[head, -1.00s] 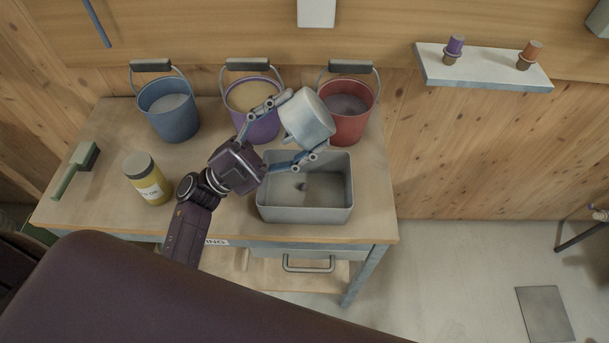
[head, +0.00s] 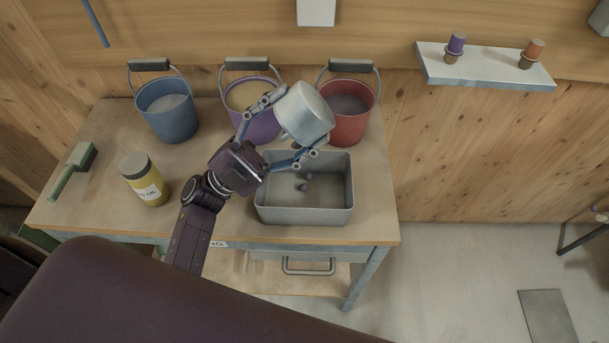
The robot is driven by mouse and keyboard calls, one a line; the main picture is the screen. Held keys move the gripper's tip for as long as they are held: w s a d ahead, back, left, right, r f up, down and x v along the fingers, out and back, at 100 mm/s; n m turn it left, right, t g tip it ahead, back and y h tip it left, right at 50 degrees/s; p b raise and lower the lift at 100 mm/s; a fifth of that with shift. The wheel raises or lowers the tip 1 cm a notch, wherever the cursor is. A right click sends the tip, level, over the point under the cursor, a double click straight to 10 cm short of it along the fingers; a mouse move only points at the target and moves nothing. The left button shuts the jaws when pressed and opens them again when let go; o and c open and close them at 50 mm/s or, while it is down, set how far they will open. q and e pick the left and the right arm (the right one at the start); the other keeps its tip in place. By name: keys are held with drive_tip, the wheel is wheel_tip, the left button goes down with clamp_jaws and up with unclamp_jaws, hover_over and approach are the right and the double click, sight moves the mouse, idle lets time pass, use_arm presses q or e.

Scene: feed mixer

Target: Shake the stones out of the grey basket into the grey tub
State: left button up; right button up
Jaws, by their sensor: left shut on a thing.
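The grey basket (head: 306,108) is in the head view, tipped over above the back part of the grey tub (head: 304,216). My left gripper (head: 297,123) is shut on it, one finger on each side. The basket's opening faces away from the camera, so its inside is hidden. The tub stands on the table near its front edge. A few small grey stones (head: 303,184) lie on the tub's floor, close together. My right gripper is not in view.
A blue bucket (head: 168,122), a purple bucket (head: 262,127) and a red bucket (head: 352,126) stand along the back of the table (head: 110,205). A yellow jar (head: 149,186) and a green brush (head: 72,172) are at the left. A shelf (head: 488,73) with small stoppers hangs at the right.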

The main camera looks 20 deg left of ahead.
use_arm(q)
drive_tip(key=shift+w+r+y+p, duration=0.2)
drive_tip(key=shift+y+p, duration=0.1)
drive_tip(key=shift+p, duration=0.75)
drive_tip(key=shift+w+d+f+g+y+p, duration=0.5)
drive_tip(key=shift+d+f+g+y+p, duration=1.05)
drive_tip(key=shift+f, duration=2.3)
drive_tip(key=w+d+f+g+y+p, duration=0.1)
drive_tip(key=w+d+g+y+p, duration=0.2)
drive_tip(key=y, duration=0.6)
drive_tip(key=w+d+f+g+y+p, duration=0.2)
drive_tip(key=w+d+g+y+p, duration=0.1)
drive_tip(key=d+g+y+p, duration=0.4)
drive_tip(key=shift+w+f+y+p, duration=0.15)
drive_tip(key=shift+w+y+p, duration=0.1)
drive_tip(key=shift+y+p, duration=0.95)
